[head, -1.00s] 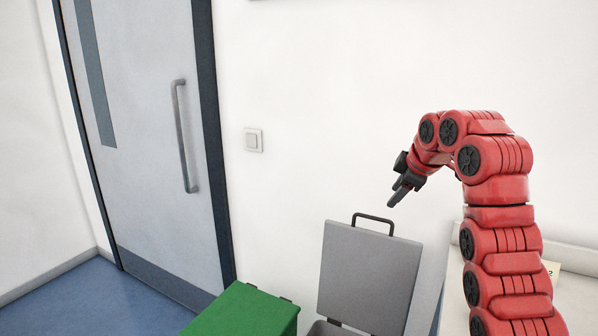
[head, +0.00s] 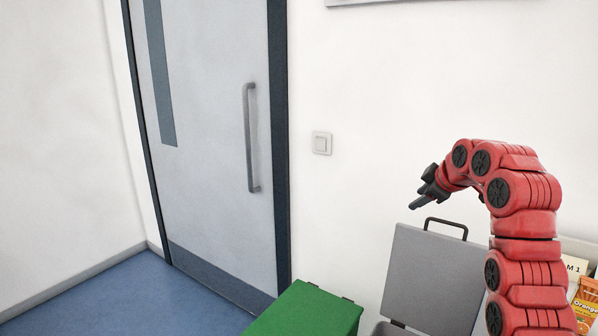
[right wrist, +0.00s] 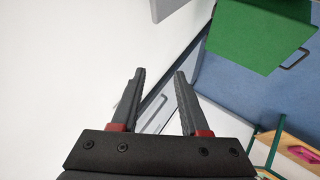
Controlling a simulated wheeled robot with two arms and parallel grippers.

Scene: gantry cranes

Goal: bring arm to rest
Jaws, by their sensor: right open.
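My right arm (head: 525,225) is red and rises at the right of the head view, bending over to the left at the top. My right gripper (head: 416,203) is black and points left and down, above the grey lid, in front of the white wall. In the right wrist view its two fingers (right wrist: 160,90) are apart with nothing between them. My left gripper is not in view.
A grey bin with its lid (head: 432,280) standing open is below my right gripper. A green box (head: 305,312) stands left of it. A grey door (head: 215,130) and a light switch (head: 322,143) are behind. An orange carton (head: 586,305) is at the right edge. Blue floor (head: 120,300) is free at the left.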

